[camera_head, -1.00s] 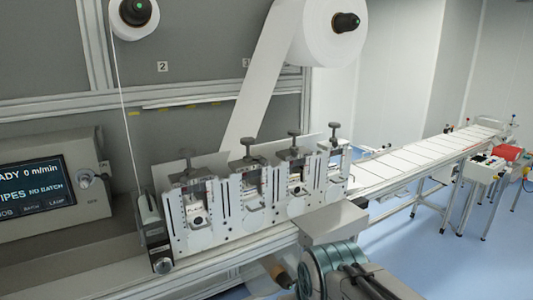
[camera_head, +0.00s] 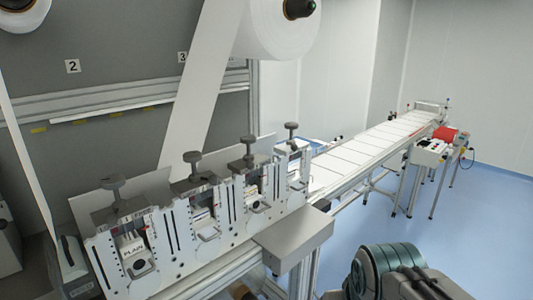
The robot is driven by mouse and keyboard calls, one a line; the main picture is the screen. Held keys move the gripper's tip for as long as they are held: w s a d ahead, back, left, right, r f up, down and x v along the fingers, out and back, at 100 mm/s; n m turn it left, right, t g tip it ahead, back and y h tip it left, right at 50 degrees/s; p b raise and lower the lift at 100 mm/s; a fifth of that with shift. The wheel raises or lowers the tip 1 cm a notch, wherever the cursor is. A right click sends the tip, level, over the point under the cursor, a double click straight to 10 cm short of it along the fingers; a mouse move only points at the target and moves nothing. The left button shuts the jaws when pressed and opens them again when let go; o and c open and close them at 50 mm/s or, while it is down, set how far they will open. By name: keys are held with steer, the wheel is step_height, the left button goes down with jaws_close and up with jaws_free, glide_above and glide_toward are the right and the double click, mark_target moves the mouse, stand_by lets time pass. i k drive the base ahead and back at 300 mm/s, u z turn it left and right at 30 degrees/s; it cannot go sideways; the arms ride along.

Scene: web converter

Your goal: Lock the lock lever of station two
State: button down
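A row of white stations with grey top knobs runs along the machine in the head view. The nearest station (camera_head: 128,252) has a window showing a part marked PLAIN, and small lettering on its top block. The second station (camera_head: 203,222) stands behind it with its own knob (camera_head: 193,158). A number 2 plate (camera_head: 72,66) is on the wall above, but I cannot tell which station it names. The lock levers are too small to make out, so their positions are unclear. Part of my arm shows at the bottom right; my gripper is not in view.
A white web (camera_head: 190,90) runs down from a large roll (camera_head: 277,28). A grey box (camera_head: 290,238) juts out at the row's right end. A long conveyor (camera_head: 375,147) leads away to the back right. The blue floor (camera_head: 490,230) at right is clear.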

mark_target(212, 179)
steer(key=z, duration=0.1)
steer(key=i, duration=1.4)
steer(key=u, duration=0.95)
